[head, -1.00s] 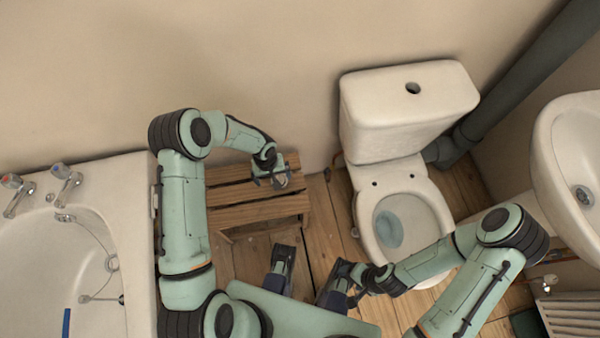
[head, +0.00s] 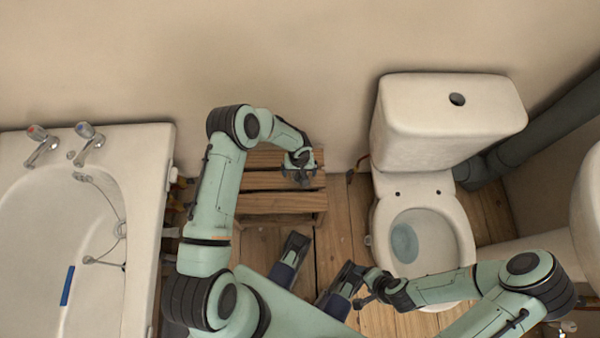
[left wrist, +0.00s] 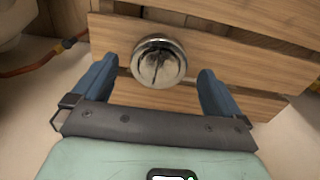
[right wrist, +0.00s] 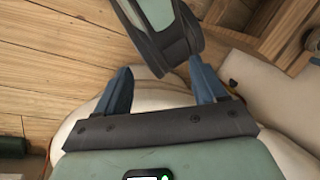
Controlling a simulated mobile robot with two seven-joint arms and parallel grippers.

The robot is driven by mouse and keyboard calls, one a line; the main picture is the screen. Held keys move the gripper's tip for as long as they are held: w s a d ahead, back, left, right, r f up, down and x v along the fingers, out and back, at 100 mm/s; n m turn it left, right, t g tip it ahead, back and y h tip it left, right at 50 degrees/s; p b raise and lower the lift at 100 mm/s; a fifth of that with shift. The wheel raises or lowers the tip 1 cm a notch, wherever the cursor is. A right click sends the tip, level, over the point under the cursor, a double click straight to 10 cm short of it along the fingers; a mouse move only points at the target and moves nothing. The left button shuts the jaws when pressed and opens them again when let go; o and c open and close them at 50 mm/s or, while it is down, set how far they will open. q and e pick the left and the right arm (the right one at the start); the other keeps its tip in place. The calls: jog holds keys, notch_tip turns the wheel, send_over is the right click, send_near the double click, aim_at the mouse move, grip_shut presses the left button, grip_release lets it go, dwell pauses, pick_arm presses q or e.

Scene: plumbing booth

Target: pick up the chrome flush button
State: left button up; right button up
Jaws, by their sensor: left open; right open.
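The chrome flush button (left wrist: 158,62) is a shiny round piece on the slatted wooden stool (left wrist: 225,62), seen in the left wrist view. My left gripper (left wrist: 158,85) is open, with its blue fingers on either side of the button's near edge; I cannot tell whether they touch it. In the head view my left gripper (head: 299,178) is over the right part of the stool, and it hides the button there. My right gripper (right wrist: 160,82) is open and empty, low by the toilet bowl; in the head view it is at the bowl's left (head: 362,292).
The toilet (head: 450,115) stands right of the stool, with a dark round hole (head: 457,99) in its cistern lid. The bathtub (head: 150,160) is on the left, with a blue strip (head: 67,286) inside. A basin (head: 588,205) is at the right edge.

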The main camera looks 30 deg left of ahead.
pick_arm(q)
notch_tip(320, 180, down, 3)
jog(key=shift+r, duration=0.1)
jog(key=c, duration=1.3)
pick_arm(e)
jog(key=shift+w+d+f, duration=0.25)
jog(key=shift+w+f, duration=0.2)
jog(key=shift+w, duration=0.05)
pick_arm(q)
jog(key=shift+o, duration=0.2)
jog(key=shift+r, duration=0.1)
notch_tip(320, 180, up, 20)
jog(key=p, duration=0.3)
pick_arm(e)
jog(key=s+a+r+g, duration=0.1)
jog(key=s+a+r, duration=0.1)
jog(key=s+r, duration=0.2)
jog(key=shift+s+r+y, duration=0.25)
jog(key=shift+s+y, duration=0.05)
jog(key=shift+s, duration=0.1)
